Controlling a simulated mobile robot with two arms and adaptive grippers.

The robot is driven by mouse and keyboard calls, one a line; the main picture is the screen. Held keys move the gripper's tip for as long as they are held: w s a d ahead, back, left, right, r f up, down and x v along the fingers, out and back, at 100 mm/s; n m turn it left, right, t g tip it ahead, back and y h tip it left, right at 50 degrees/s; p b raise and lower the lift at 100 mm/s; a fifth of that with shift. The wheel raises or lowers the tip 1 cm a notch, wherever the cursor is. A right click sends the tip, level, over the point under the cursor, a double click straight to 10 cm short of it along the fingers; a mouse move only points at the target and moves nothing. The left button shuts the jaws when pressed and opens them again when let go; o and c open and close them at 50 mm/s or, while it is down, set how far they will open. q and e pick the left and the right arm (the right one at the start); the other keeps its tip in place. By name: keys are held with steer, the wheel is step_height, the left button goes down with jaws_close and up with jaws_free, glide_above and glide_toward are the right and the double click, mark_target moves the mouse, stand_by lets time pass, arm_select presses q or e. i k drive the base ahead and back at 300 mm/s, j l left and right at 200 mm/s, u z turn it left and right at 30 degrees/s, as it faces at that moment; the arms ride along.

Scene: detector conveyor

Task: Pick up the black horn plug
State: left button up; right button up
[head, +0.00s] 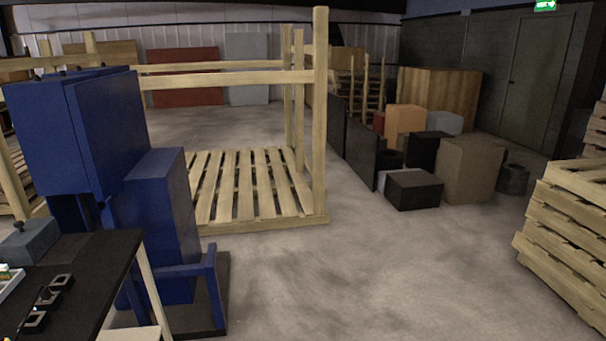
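I cannot make out a black horn plug for certain. At the bottom left, a dark table (97,277) holds small black square-shaped parts (48,300) in a short row, each with a pale opening. They are too small to identify. A white tray (10,284) with small items in it is cut off by the left edge. Neither of my grippers is in view.
A blue machine (75,125) stands behind the table, with a grey box (30,240) beside it. A wooden pallet frame (250,190) is beyond. Boxes (470,168) and stacked pallets (570,225) stand on the right. The centre floor is clear.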

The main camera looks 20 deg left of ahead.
mark_target(45, 294)
steer(key=i+j+u, duration=0.25)
steer(key=i+u, duration=0.25)
steer(key=i, duration=0.35)
steer(key=i+u, duration=0.5)
steer(key=i, duration=0.35)
steer(key=i+l+u, duration=0.15)
steer(key=i, duration=0.35)
steer(key=i+l+u, duration=0.15)
steer(key=i, duration=0.4)
steer(key=i+l+u, duration=0.15)
steer(key=i, duration=0.35)
steer(key=u, duration=2.3)
